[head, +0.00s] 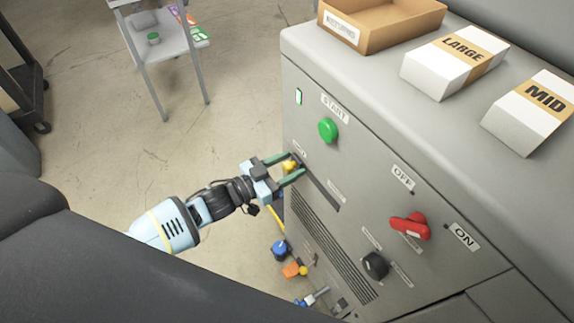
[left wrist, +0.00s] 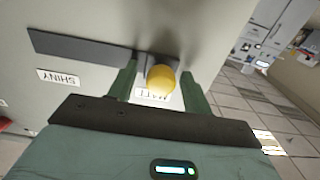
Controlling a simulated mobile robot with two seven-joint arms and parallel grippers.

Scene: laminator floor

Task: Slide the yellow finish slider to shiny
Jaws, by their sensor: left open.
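The yellow finish slider (head: 290,165) is a round knob in a dark slot (head: 322,192) on the grey machine's front panel. In the left wrist view the knob (left wrist: 161,80) sits at the MATT end of the slot (left wrist: 80,46), and the SHINY label (left wrist: 58,77) is by the other end. My left gripper (head: 284,169) is open, with its green fingers on either side of the knob. In the left wrist view the fingers (left wrist: 163,88) stand apart around it, and I cannot tell whether either touches it. My right gripper is not in view.
The panel also has a green START button (head: 328,130), a red switch (head: 411,226) between OFF and ON, and a black knob (head: 376,266). A cardboard tray (head: 372,42) and boxes marked LARGE (head: 440,75) and MID (head: 522,117) stand on top. The floor at left is mostly clear.

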